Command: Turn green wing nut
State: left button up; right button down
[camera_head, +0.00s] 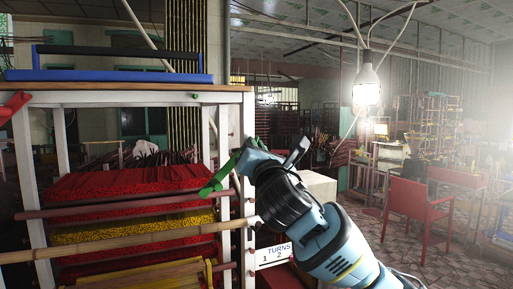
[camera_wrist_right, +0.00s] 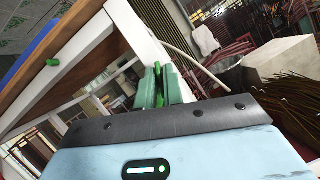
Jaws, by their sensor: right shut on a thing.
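The green wing nut (camera_head: 217,183) is at the right front post of the rack, with one bright green wing slanting down to the left. My right gripper (camera_head: 244,160) reaches it from the right and is shut on it. In the right wrist view the two teal fingers (camera_wrist_right: 159,88) close around a narrow green part of the nut (camera_wrist_right: 159,84), beside the white post. The fingers and the gripper body hide the rest of the nut and its shaft. My left gripper is not in view.
The wooden-topped rack (camera_head: 130,98) holds red and yellow bundles behind horizontal poles (camera_head: 150,233). A red part (camera_head: 13,106) juts out at left. A "TURNS 1 2" sign (camera_head: 273,256) is below my gripper. A red chair (camera_head: 412,212) stands right.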

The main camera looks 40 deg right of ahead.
jog(key=m+g, duration=0.2)
jog(key=m, duration=0.3)
jog(key=m+g+h, duration=0.1)
jog(key=m+g, duration=0.1)
jog(key=m, duration=0.3)
jog(key=m+g+h, duration=0.1)
jog(key=m, duration=0.4)
jog(key=shift+a+r+g, duration=0.1)
jog(key=shift+g, duration=0.3)
jog(key=c, duration=1.5)
grip_release()
jog(key=shift+v, duration=3.85)
